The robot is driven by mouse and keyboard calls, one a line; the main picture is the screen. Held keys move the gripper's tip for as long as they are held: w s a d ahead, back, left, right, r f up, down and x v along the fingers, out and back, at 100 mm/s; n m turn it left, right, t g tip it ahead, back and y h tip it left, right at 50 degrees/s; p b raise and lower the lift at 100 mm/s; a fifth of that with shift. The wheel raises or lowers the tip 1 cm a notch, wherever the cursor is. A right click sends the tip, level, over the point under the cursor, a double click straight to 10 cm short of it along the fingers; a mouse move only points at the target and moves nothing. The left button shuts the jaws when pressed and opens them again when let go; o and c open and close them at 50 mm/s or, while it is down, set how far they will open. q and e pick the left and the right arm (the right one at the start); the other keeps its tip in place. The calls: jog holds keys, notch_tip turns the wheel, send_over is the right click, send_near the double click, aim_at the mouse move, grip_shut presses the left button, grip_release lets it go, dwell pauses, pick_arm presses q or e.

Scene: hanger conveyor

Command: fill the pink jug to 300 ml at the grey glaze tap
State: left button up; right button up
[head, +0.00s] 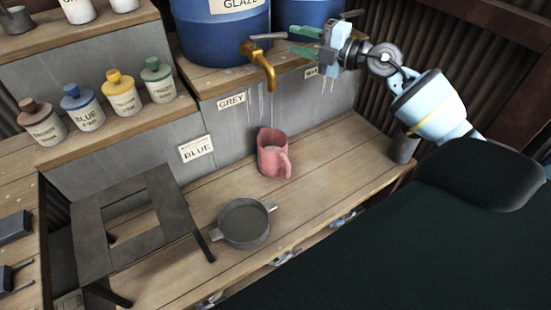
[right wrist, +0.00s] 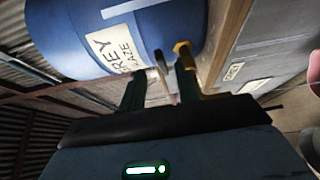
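The pink jug (head: 268,139) stands upright on the wooden bench below the brass grey glaze tap (head: 259,62), its handle toward the lower right. Its level and scale cannot be read. A faint thin line shows below the spout; I cannot tell if it is flowing glaze or a streak on the wall. My right gripper (head: 304,42) is at the right end of the tap's grey lever (head: 267,37). In the right wrist view its green fingers (right wrist: 160,88) are apart, with the lever between them and the tap (right wrist: 182,47) just beyond. My left gripper is not in view.
The blue glaze barrel (head: 220,35) stands behind the tap, a second one to its right. A two-handled grey pot (head: 244,222) and a dark metal stand (head: 133,222) occupy the front bench. Several capped bottles (head: 122,95) line the left shelf. A grey cup (head: 403,149) stands at the right end.

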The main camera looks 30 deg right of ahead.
dwell(0.4)
jog(key=c, duration=0.6)
jog(key=shift+s, duration=0.1)
grip_shut()
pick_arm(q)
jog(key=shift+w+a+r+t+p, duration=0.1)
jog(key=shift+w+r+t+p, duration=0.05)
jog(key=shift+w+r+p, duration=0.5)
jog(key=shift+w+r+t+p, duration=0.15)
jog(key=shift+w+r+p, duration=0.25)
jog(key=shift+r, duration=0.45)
pick_arm(e)
jog(key=s+d, duration=0.1)
jog(key=s, duration=1)
jog(key=shift+s+d, duration=0.2)
jog(key=shift+d, duration=0.05)
